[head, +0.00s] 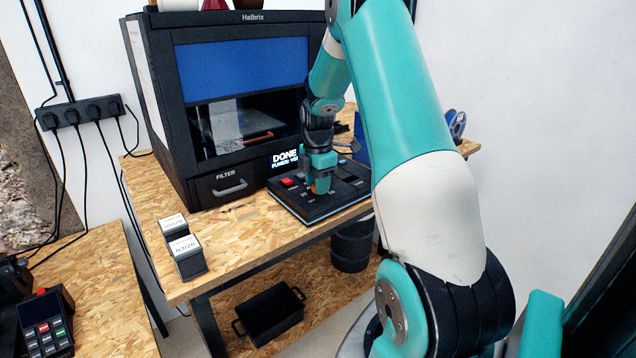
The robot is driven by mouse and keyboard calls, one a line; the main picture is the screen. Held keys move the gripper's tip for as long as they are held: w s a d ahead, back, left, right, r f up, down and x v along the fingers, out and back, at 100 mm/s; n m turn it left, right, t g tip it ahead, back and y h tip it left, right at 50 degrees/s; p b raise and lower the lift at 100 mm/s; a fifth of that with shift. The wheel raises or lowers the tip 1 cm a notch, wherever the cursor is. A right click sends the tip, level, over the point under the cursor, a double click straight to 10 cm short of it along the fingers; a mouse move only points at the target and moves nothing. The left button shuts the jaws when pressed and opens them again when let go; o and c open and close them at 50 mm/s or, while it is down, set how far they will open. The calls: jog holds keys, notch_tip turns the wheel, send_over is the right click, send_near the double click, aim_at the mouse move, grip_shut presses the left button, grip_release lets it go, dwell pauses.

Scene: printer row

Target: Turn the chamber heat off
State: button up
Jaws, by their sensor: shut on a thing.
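A black control panel (300,212) lies on the wooden bench in front of the dark printer (245,105) marked Halbrix. A red button (287,182) shows near the panel's left side. The printer's small display (285,158) reads DONE, with a second line partly hidden by my arm. The panel's small labels are too small to read.
Two small labelled boxes (187,257) stand at the bench's front left corner. The printer's FILTER drawer (230,184) has a handle. A black bin (270,314) sits on the lower shelf. A second bench (105,290) at left carries a keypad (46,325).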

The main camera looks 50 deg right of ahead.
jog(key=shift+r+n, duration=0.1)
jog(key=shift+n, duration=0.3)
jog(key=o, duration=0.9)
notch_tip(320, 180, up, 17)
jog(key=b, duration=0.3)
jog(key=shift+r, duration=0.2)
